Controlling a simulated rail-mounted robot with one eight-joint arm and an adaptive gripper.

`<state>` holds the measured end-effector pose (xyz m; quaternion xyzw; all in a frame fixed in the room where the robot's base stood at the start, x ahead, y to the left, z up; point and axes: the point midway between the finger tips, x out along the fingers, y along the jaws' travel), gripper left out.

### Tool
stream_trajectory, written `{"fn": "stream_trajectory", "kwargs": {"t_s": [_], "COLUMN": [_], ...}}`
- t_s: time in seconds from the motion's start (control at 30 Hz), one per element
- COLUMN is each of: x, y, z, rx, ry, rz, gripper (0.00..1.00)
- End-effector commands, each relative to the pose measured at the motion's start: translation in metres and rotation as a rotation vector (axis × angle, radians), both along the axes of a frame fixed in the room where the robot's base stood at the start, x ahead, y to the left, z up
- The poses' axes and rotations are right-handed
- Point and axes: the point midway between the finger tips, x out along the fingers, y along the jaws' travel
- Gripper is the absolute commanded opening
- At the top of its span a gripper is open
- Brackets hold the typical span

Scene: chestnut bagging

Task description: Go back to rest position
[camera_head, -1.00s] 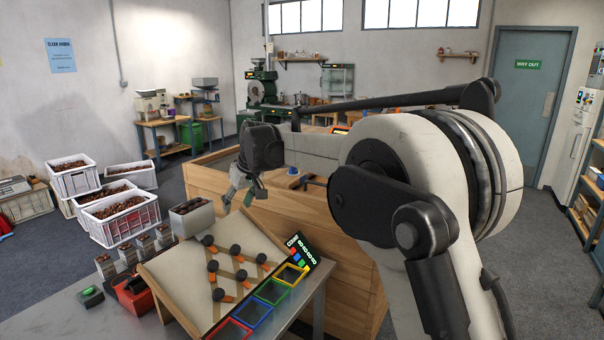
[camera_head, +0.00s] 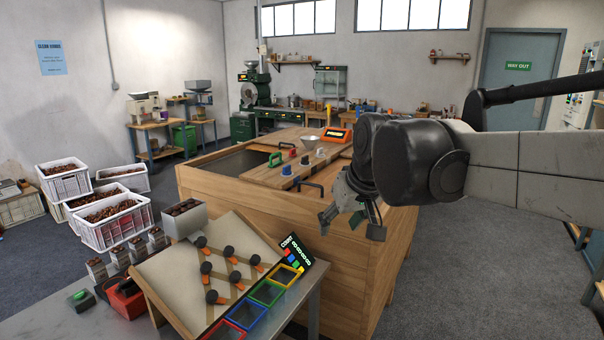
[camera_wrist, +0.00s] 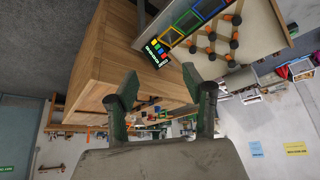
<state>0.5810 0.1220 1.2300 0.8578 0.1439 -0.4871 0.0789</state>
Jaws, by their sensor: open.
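My gripper (camera_head: 352,218) is open and empty, in the air in front of the right part of the large wooden cabinet (camera_head: 300,225) in the head view. Its two fingers (camera_wrist: 165,105) stand wide apart in the wrist view, with nothing between them. The arm reaches in from the right edge of the head view. The sloped sorting board (camera_head: 165,272) with dark-knobbed orange levers and coloured frames stands to the left of the gripper, apart from it. The board also shows at the top of the wrist view (camera_wrist: 255,30).
White crates of chestnuts (camera_head: 112,235) stand on the floor at left. A metal bin (camera_head: 185,222) of chestnuts is behind the board. A red box (camera_head: 125,302) and a small green-topped item (camera_head: 80,297) lie on the grey table. Open floor (camera_head: 475,280) is at right.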

Motion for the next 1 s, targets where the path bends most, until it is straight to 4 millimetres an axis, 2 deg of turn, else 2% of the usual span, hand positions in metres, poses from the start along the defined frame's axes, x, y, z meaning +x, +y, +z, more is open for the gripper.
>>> {"fn": "stream_trajectory", "kwargs": {"t_s": [0.03,0.3,0.6,0.8,1.0], "x": [-0.016,-0.095,-0.175,-0.205,-0.212], "y": [-0.012,-0.063,-0.105,-0.119,-0.122], "z": [-0.004,-0.034,-0.086,-0.112,-0.119], "rx": [0.000,0.004,0.007,0.007,0.008], "ry": [-0.005,-0.033,-0.065,-0.078,-0.082], "rz": [-0.023,-0.141,-0.265,-0.317,-0.332], "gripper": [0.46,0.46,0.46,0.46,0.46]}}
